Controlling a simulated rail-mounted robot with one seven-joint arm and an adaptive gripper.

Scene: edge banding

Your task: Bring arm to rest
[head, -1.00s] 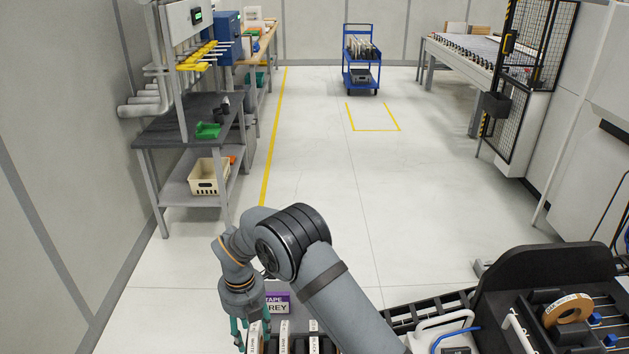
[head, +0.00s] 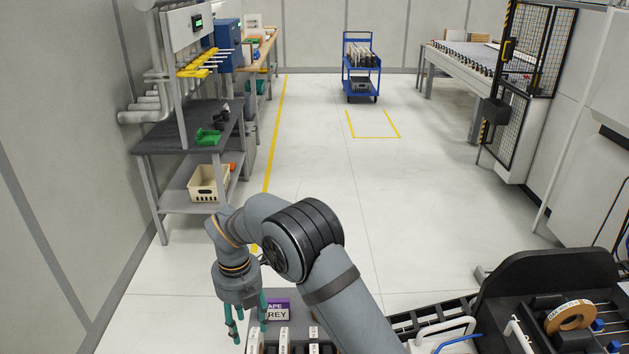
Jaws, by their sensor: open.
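My gripper (head: 249,332) is at the lower left of the head view, pointing down with its green fingers apart and nothing visible between them. It is beside the upright tape rolls (head: 284,341) in a rack at the bottom edge, left of a purple and white label (head: 277,309) that is partly covered by a finger. My arm is bent, with its elbow near the middle of the view. The lower part of the rack is cut off by the frame.
A machine with an orange-brown tape roll (head: 570,316) stands at lower right. A grey workbench (head: 165,135) with a cream basket (head: 207,184) stands at left. A blue cart (head: 361,84) is far back. The middle floor is clear.

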